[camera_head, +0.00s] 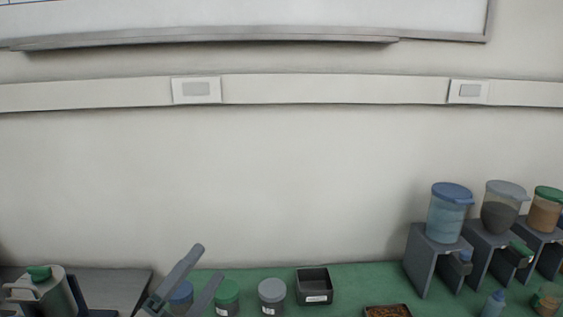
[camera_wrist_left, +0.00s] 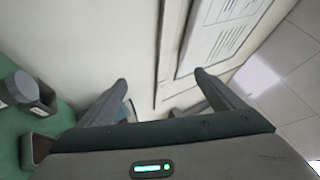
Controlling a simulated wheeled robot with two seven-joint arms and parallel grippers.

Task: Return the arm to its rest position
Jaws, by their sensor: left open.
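My left gripper (camera_head: 207,268) comes up at the bottom edge of the head view, left of centre, with its two fingers apart and nothing between them. It stands in front of a blue-lidded jar (camera_head: 181,293) and partly hides it. In the left wrist view the same gripper (camera_wrist_left: 161,82) shows its fingers spread wide and empty, with a pale wall beyond. My right gripper is in neither view.
A green mat (camera_head: 350,279) bears a green-lidded jar (camera_head: 227,292), a grey-lidded jar (camera_head: 271,291) and a dark open tray (camera_head: 314,291). Dispensers on grey stands (camera_head: 421,258) fill the right. A green-knobbed container (camera_head: 55,290) stands at left.

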